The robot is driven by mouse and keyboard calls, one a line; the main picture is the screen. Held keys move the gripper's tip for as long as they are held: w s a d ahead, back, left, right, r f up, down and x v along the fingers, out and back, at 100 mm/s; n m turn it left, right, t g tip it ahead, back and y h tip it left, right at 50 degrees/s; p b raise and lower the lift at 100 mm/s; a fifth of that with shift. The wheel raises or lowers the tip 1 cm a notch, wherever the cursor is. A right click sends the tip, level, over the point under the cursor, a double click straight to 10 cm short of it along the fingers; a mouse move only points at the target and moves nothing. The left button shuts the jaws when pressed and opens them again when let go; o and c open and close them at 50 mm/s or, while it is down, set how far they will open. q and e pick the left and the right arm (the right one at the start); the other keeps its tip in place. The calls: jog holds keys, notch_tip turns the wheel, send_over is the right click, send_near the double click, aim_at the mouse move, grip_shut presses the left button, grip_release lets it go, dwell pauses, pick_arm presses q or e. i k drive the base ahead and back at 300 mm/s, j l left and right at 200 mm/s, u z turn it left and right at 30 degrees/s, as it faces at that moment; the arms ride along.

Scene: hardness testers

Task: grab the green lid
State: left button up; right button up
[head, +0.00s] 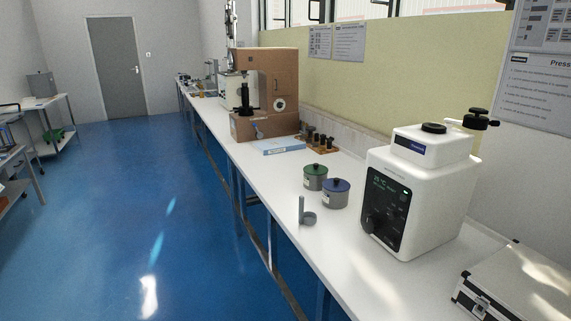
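The green lid (315,169) sits on a small grey round pot (315,183) on the long white bench, with a small dark knob on its top. Neither of my grippers shows in the head view.
A white machine with a dark panel (413,190) stands right of the pots. A grey upright piece with a round cup (307,216) is near the front edge. Bare white bench (265,175) lies left of the pots.

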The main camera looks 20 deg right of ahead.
aim_at(316, 170)
jog(key=i+j+z, duration=0.1)
jog(key=i+z, duration=0.3)
jog(key=i+j+z, duration=0.2)
jog(key=i+z, duration=0.15)
jog(key=i+j+z, duration=0.4)
jog(key=i+l, duration=0.05)
jog(key=l, duration=0.05)
